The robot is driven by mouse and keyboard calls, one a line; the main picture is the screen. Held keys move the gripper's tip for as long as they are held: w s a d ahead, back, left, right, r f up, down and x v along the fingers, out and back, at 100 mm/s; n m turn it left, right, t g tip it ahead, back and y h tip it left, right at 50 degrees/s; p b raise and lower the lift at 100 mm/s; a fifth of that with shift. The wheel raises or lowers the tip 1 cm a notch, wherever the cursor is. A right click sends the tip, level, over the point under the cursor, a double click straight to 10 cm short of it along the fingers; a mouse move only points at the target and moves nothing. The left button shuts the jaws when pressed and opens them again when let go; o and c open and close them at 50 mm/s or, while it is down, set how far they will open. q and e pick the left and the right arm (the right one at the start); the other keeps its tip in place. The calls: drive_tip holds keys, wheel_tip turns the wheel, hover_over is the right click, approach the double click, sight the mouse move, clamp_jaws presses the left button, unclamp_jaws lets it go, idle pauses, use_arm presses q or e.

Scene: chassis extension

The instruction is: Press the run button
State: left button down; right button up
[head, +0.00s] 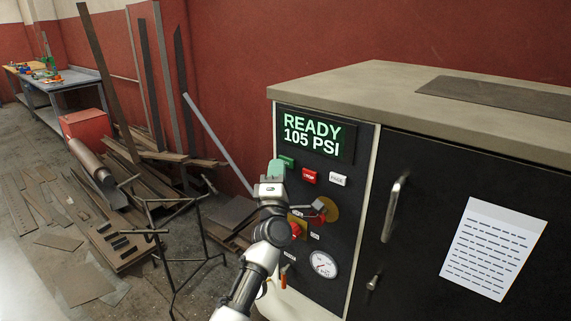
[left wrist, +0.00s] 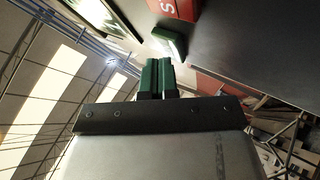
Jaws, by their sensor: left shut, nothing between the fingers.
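The machine's dark control panel (head: 345,185) carries a green button (head: 287,161) at its upper left, below a display (head: 315,135) reading "READY 105 PSI". The button's label is not readable; it also shows in the left wrist view (left wrist: 170,42), just ahead of my fingers. My left gripper (head: 276,168) has green fingertips pressed together, empty, just below and left of the button in the head view. In the left wrist view its tips (left wrist: 158,62) point towards the button; I cannot tell whether they touch. My right gripper is not in view.
A red stop button (head: 309,177) and a white button (head: 338,180) sit right of the green one. Lower are a red knob (head: 297,230) and a gauge (head: 323,264). A black door (head: 460,220) with a handle is at right; scrap metal and a stand (head: 170,240) are at left.

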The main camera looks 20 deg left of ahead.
use_arm(q)
drive_tip(key=shift+w+d, duration=0.1)
drive_tip(key=shift+w, duration=0.15)
drive_tip(key=shift+s, duration=0.1)
idle(0.4)
drive_tip(key=shift+s+a+p, duration=0.3)
drive_tip(key=shift+s, duration=0.4)
drive_tip(key=s, duration=0.1)
drive_tip(key=s+a+p, duration=0.1)
drive_tip(key=s, duration=0.1)
drive_tip(key=s+p, duration=0.1)
drive_tip(key=shift+s+a, duration=0.35)
idle(0.5)
